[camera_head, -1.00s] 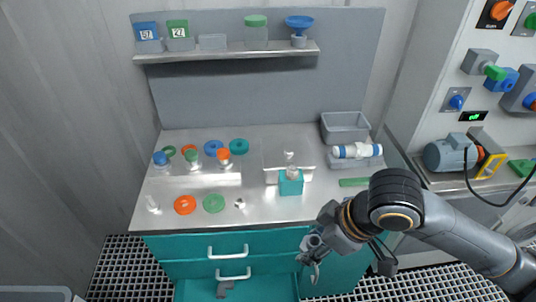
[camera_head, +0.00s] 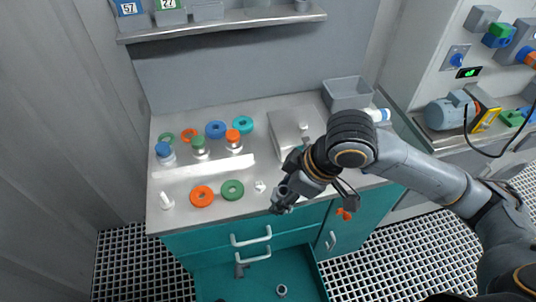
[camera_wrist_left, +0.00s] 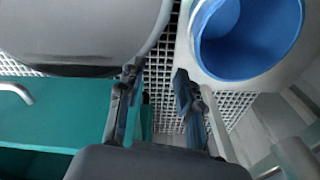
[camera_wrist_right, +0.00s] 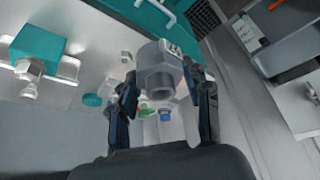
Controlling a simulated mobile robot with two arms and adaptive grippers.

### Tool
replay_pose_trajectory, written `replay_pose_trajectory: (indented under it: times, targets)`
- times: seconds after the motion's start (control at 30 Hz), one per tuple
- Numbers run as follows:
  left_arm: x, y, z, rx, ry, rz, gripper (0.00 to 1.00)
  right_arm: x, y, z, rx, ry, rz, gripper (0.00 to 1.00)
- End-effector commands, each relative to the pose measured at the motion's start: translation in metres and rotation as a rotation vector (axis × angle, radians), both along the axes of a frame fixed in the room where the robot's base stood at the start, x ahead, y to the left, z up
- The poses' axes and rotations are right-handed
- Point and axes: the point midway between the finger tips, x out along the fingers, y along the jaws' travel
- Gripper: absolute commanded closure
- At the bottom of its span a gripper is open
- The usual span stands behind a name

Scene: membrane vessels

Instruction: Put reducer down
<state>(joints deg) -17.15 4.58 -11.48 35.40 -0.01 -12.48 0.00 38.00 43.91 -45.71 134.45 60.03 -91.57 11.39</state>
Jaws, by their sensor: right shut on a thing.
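The reducer (camera_wrist_right: 160,68) is a grey, stepped hollow cylinder in the right wrist view. My right gripper (camera_wrist_right: 160,85) is shut on it, with a finger on each side. In the head view, my right gripper (camera_head: 284,198) holds it by the front edge of the steel counter (camera_head: 180,222). Its exact height over the edge is hard to tell. My left gripper (camera_wrist_left: 156,75) is open and empty in the left wrist view, with grating behind its fingers. It is outside the head view.
An orange ring (camera_head: 201,196), a green ring (camera_head: 232,189) and a small silver fitting (camera_head: 260,186) lie along the counter's front. Capped vessels and more rings stand behind. Below, a teal drawer (camera_head: 210,285) is open, with a small grey ring (camera_head: 281,290) inside. A grey bin (camera_head: 347,93) stands back right.

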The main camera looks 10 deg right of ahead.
Motion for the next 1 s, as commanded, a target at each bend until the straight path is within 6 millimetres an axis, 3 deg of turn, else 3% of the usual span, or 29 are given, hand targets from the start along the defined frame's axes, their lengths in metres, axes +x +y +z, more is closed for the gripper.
replay_pose_trajectory:
  times: [0.3, 0.5, 0.8, 1.0]
  targets:
    - [0.0, 0.0, 0.015, 0.0, 0.0, 0.0, 0.64, 0.077, -0.013, -0.033, 0.0, 0.003, -0.006, 0.83]
    - [0.001, 0.0, 0.019, 0.0, 0.0, 0.0, 0.64, 0.105, -0.018, -0.071, 0.0, 0.004, -0.003, 0.83]
    - [0.001, -0.001, 0.023, -0.001, 0.0, 0.0, 0.64, 0.124, -0.021, -0.096, -0.001, 0.003, -0.002, 0.83]
    - [0.001, -0.001, 0.034, -0.001, 0.0, 0.0, 0.64, 0.123, -0.021, -0.121, -0.001, 0.001, -0.001, 0.83]
